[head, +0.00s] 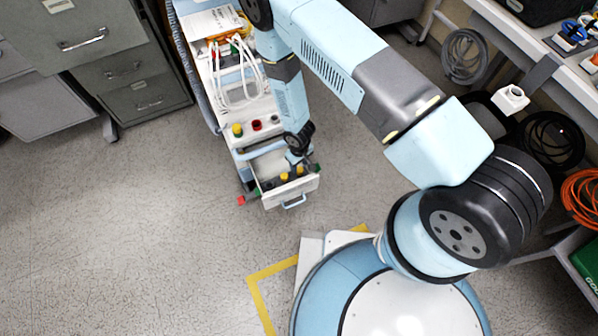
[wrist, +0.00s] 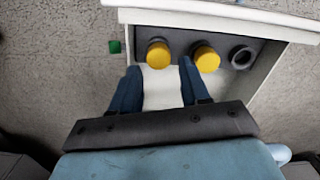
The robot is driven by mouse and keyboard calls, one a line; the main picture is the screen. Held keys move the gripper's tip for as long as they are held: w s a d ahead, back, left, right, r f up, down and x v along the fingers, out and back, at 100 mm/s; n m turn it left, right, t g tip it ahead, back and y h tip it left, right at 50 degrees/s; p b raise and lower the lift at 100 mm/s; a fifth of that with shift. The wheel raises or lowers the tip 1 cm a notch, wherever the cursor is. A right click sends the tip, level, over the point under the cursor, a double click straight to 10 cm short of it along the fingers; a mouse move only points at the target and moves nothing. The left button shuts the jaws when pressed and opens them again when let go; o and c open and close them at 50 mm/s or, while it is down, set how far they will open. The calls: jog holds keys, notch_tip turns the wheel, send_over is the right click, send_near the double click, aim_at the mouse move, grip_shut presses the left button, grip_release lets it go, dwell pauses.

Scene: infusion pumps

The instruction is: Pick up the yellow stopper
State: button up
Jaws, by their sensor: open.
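Two yellow stoppers sit side by side in a dark rack inside the open drawer (wrist: 268,85): a left one (wrist: 159,54) and a right one (wrist: 206,59). Both also show in the head view, as small yellow spots (head: 284,176) and (head: 299,170). Another yellow stopper (head: 237,130) stands on the cart's top. My gripper (wrist: 158,76) is open, with two dark blue fingers apart and a pale surface between them. In the wrist view the left stopper lies just beyond the fingertips, in line with the gap. In the head view my gripper (head: 294,157) is over the drawer.
A dark round socket (wrist: 242,57) sits right of the stoppers, with no yellow cap on it. The drawer's white walls stand close around. The cart top (head: 262,108) holds white cables (head: 240,80) and a red cap (head: 257,125). The floor to the left is clear.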

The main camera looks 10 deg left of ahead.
aim_at(299, 169)
jog(key=shift+w+f, duration=0.1)
jog(key=shift+f, duration=1.8)
grip_shut()
